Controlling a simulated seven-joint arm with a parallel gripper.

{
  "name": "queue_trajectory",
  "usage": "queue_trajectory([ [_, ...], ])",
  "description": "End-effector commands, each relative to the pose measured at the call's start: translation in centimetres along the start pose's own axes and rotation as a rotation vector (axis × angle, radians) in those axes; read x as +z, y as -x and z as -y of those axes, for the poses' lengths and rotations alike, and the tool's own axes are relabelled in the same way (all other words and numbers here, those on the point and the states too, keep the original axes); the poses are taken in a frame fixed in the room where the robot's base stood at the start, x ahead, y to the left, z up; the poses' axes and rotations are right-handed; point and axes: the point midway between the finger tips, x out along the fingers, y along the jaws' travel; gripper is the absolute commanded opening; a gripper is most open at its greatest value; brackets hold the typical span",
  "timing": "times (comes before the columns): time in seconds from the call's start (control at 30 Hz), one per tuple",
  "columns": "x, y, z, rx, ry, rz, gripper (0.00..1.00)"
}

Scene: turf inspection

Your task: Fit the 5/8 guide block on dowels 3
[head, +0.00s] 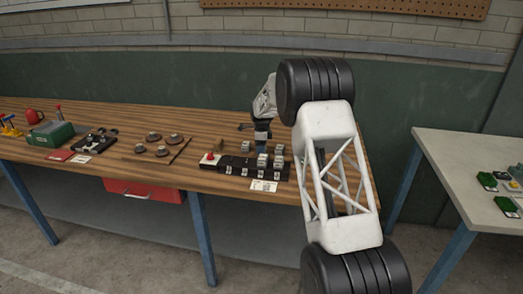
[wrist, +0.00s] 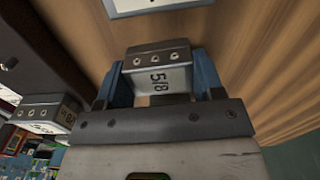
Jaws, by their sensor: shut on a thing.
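The 5/8 guide block (wrist: 158,80) is a small grey block with a light face marked 5/8 and holes along its dark top. In the wrist view it sits between the blue fingers of my gripper (wrist: 160,70), which is shut on it. In the head view my gripper (head: 262,143) points down over the back of a black base (head: 240,171) that carries several small grey blocks and white number labels. The dowels cannot be made out, and the held block cannot be told clearly from the others there.
Another marked block (wrist: 42,118) is close at the left in the wrist view. A red knob (head: 210,157) stands at the base's left end, and a white card (head: 263,186) lies in front. A board with round pieces (head: 155,150) is further left. Bare wood lies behind the base.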

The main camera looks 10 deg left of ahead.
Motion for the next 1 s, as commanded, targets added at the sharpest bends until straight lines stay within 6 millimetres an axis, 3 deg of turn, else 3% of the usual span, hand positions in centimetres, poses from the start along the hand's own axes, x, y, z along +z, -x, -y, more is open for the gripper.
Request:
queue_trajectory([
  [0.47, 0.0, 0.7, 0.0, -0.001, 0.0, 0.0, 0.34],
  [1.0, 0.0, 7.7, 0.0, -0.001, 0.0, 0.0, 0.34],
])
